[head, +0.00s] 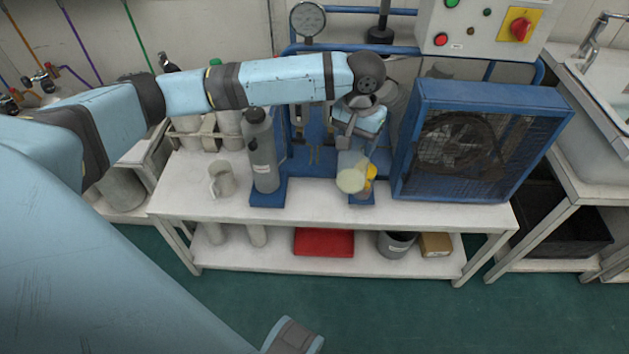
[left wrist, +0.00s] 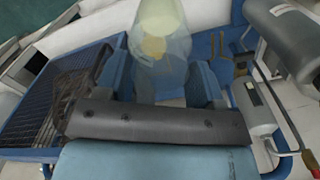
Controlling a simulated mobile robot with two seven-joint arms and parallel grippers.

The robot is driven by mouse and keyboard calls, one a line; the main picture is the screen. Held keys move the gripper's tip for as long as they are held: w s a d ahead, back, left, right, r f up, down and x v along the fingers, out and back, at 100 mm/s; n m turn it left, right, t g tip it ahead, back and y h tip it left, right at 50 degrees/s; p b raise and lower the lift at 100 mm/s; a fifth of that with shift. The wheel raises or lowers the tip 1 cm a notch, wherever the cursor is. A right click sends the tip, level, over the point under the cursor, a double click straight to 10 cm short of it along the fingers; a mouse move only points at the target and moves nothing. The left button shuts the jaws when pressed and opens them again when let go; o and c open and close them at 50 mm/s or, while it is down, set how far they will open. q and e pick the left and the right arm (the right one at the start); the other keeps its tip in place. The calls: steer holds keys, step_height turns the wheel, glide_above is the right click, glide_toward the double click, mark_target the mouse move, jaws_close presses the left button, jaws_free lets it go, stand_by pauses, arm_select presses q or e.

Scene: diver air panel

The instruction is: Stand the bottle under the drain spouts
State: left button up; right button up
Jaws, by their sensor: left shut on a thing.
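A clear, see-through bottle (head: 351,173) with a pale yellow round end hangs from my left gripper (head: 355,147), tilted, above the white bench. In the left wrist view the bottle (left wrist: 158,45) shows between the two blue fingers of the left gripper (left wrist: 160,82), which is shut on it. A yellow part (head: 371,171) shows just behind the bottle, above a small blue base. I cannot make out the drain spouts for certain; my arm and gripper cover part of the blue frame.
A grey labelled cylinder (head: 264,158) stands left of the bottle, and a white mug (head: 222,180) beside it. A blue caged fan (head: 470,145) stands close on the right. The front strip of the white bench (head: 310,208) is clear. A red box (head: 323,243) lies on the lower shelf.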

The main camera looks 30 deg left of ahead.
mark_target(341, 184)
arm_select(q)
steer(key=s+f, duration=0.1)
steer(key=f, duration=0.2)
steer(key=s+f+n, duration=0.1)
steer(key=f, duration=0.3)
steer(key=s+f+n, duration=0.1)
steer(key=s+f, duration=0.1)
steer(key=f, duration=0.1)
steer(key=shift+s+a+f, duration=0.1)
steer(key=shift+a+f, duration=0.05)
steer(key=shift+f, duration=0.1)
steer(key=s+a+f+n+p, duration=0.3)
steer(key=s+f+n, duration=0.1)
steer(key=s+f, duration=0.45)
steer(key=w+a+b, duration=0.2)
steer(key=w+a, duration=0.2)
steer(key=w, duration=0.3)
steer(key=w+a+f+b, duration=0.1)
steer(key=w+a+b, duration=0.1)
steer(key=w+a, duration=0.3)
steer(key=w, duration=0.3)
steer(key=shift+f, duration=0.2)
arm_select(e)
steer(key=shift+a+f, duration=0.1)
steer(key=shift+f, duration=0.75)
arm_select(q)
steer(key=shift+a, duration=0.1)
arm_select(e)
steer(key=shift+r, duration=0.15)
